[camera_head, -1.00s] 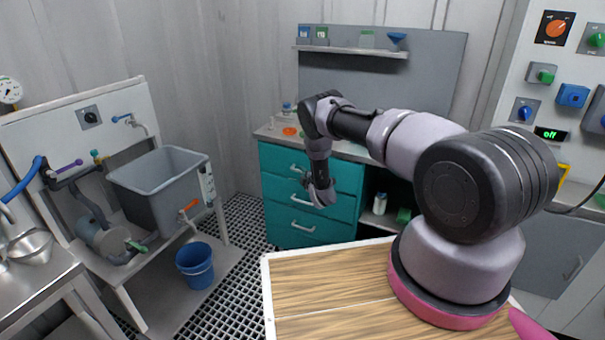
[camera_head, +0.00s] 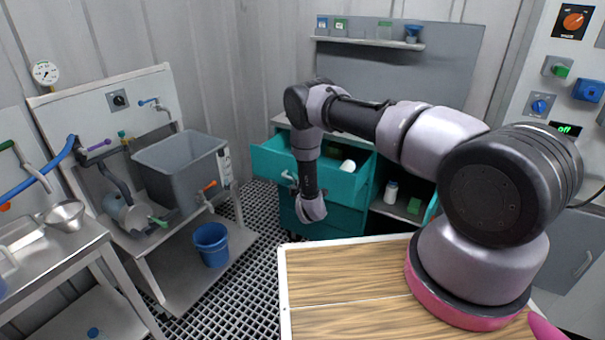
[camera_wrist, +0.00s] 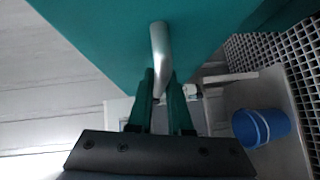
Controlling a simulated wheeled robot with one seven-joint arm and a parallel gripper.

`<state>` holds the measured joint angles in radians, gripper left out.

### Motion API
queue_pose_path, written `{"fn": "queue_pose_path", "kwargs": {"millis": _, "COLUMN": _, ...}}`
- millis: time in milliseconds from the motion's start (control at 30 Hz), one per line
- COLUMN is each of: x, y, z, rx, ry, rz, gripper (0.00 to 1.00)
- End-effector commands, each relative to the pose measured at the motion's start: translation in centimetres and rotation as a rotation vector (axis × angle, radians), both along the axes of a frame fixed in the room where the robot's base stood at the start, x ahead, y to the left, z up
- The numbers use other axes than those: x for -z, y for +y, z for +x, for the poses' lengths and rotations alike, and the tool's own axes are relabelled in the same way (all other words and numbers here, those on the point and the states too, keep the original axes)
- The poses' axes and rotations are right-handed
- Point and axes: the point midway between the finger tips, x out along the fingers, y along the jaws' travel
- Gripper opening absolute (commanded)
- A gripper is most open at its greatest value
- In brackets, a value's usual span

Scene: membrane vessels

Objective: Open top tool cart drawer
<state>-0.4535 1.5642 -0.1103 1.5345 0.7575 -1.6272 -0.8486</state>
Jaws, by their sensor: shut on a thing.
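The teal tool cart (camera_head: 335,220) stands at the back wall under a grey worktop. Its top drawer (camera_head: 268,166) is pulled out, and some items show inside, one of them white. In the wrist view the silver bar handle (camera_wrist: 159,50) on the teal drawer front (camera_wrist: 110,35) runs down between the fingers of my gripper (camera_wrist: 161,90). My gripper is shut on the handle. In the head view my arm covers part of the drawer front and hides the fingertips.
A wooden-topped table (camera_head: 345,275) with a white edge is in front of the cart. A blue bucket (camera_head: 211,243) and a grey sink basin (camera_head: 181,168) are to the left. Open shelves right of the drawers hold a white bottle (camera_head: 391,192). Grated floor lies left of the cart.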

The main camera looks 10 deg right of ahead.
Motion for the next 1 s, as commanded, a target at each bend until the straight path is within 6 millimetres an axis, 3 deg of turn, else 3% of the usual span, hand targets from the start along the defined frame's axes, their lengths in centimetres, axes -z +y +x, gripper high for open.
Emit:
{"fn": "queue_pose_path", "kwargs": {"millis": 100, "x": 0.1, "y": 1.1, "z": -1.8, "rx": 0.0, "ry": 0.004, "rz": -0.001, "gripper": 0.0}}
{"fn": "queue_pose_path", "kwargs": {"millis": 300, "x": 0.1, "y": 2.2, "z": -3.4, "rx": 0.002, "ry": 0.003, "rz": -0.003, "gripper": 0.0}}
{"fn": "queue_pose_path", "kwargs": {"millis": 800, "x": 0.1, "y": 2.6, "z": -3.9, "rx": 0.004, "ry": 0.002, "rz": -0.001, "gripper": 0.0}}
{"fn": "queue_pose_path", "kwargs": {"millis": 833, "x": 0.1, "y": 2.6, "z": -3.9, "rx": 0.004, "ry": 0.002, "rz": -0.001, "gripper": 0.21}}
{"fn": "queue_pose_path", "kwargs": {"millis": 900, "x": 0.1, "y": 2.6, "z": -3.9, "rx": 0.004, "ry": 0.002, "rz": -0.001, "gripper": 0.46}}
{"fn": "queue_pose_path", "kwargs": {"millis": 1000, "x": 0.1, "y": 2.7, "z": -3.9, "rx": 0.003, "ry": 0.002, "rz": -0.001, "gripper": 0.46}}
